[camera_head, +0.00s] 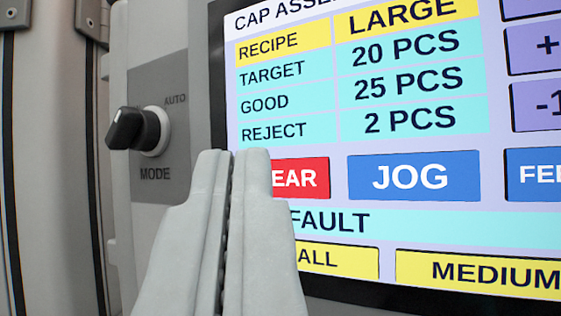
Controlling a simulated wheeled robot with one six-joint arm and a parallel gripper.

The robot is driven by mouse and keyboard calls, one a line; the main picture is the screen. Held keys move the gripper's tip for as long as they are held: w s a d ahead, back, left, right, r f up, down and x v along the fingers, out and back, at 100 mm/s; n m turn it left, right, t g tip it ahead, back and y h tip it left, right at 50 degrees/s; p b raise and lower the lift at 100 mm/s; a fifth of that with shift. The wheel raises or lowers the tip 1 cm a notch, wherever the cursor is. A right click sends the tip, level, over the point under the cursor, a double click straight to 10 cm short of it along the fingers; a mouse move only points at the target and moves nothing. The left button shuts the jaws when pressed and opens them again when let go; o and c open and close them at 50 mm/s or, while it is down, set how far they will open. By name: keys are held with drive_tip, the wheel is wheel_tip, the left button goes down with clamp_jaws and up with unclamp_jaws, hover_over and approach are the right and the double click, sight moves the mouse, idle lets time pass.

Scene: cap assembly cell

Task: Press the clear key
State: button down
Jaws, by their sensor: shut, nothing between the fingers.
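The clear key (303,178) is a red key on the touch screen, left of the blue JOG key. Its left part is hidden behind my gripper, so only "EAR" shows. My gripper (232,155) is shut and empty, its two grey fingers side by side. The fingertips overlap the screen's left edge and the left end of the red key in the picture. I cannot tell whether they touch the screen.
The screen (410,222) shows recipe LARGE, target 20, good 25, reject 2 and a partly hidden line ending "FAULT". The JOG key (413,176) and a FEED-like key (535,175) are to the right. Yellow size keys (480,272) lie below. A black mode knob (128,129) sticks out at left.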

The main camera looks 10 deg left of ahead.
drive_tip(key=shift+w, duration=0.15)
drive_tip(key=shift+w+d, duration=0.1)
drive_tip(key=shift+w, duration=0.1)
drive_tip(key=shift+w+d, duration=0.1)
drive_tip(key=shift+w, duration=0.2)
idle(0.6)
drive_tip(key=shift+s, duration=0.1)
drive_tip(key=shift+s+a, duration=0.2)
drive_tip(key=shift+s, duration=0.4)
drive_tip(key=shift+s+a, duration=0.25)
drive_tip(key=shift+s, duration=0.55)
drive_tip(key=shift+s+a, duration=0.2)
drive_tip(key=shift+s, duration=0.6)
drive_tip(key=shift+s+a, duration=0.25)
drive_tip(key=shift+s, duration=0.55)
